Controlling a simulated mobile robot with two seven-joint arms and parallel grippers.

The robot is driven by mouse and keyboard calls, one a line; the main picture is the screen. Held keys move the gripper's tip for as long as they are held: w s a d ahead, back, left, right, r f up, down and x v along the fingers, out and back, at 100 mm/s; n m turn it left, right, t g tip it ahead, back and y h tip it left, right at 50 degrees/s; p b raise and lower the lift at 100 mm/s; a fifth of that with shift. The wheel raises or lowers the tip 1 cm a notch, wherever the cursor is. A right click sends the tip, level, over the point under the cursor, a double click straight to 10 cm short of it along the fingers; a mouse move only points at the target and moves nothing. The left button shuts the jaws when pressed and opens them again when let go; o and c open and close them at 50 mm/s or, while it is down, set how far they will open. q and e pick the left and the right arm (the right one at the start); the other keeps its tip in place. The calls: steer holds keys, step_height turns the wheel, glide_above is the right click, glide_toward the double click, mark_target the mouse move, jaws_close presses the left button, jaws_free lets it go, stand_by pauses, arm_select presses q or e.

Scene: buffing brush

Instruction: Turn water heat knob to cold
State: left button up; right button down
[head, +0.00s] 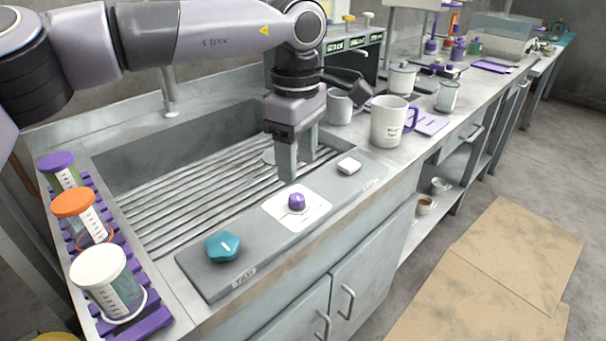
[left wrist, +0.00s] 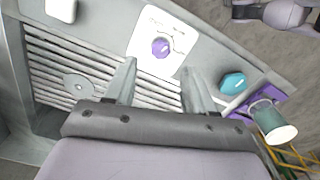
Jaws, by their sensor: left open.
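A purple knob (head: 297,201) sits on a white marked plate (head: 314,216) on the sink's front ledge. The purple knob also shows in the left wrist view (left wrist: 160,47), ahead of the fingers. A teal knob (head: 223,246) sits to its left on the same ledge, and it shows in the left wrist view (left wrist: 233,83). Which knob sets the water heat I cannot read. My left gripper (head: 299,166) points down over the sink's front edge, just behind the purple knob. Its fingers (left wrist: 159,72) are apart and empty, not touching either knob. My right gripper is not in view.
The ribbed sink basin (head: 170,207) lies behind the ledge. A small white block (head: 349,166) and a large mug (head: 389,122) stand to the right. Lidded jars, one with a white lid (head: 98,264), stand in a purple rack at the left. Space above the knobs is clear.

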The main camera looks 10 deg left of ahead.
mark_target(297, 196)
arm_select(q)
steer(key=shift+w+a+f, duration=0.1)
steer(key=shift+f, duration=0.15)
steer(key=f, duration=0.6)
steer(key=shift+s+f, duration=0.2)
steer(key=shift+f, duration=0.05)
jaws_close()
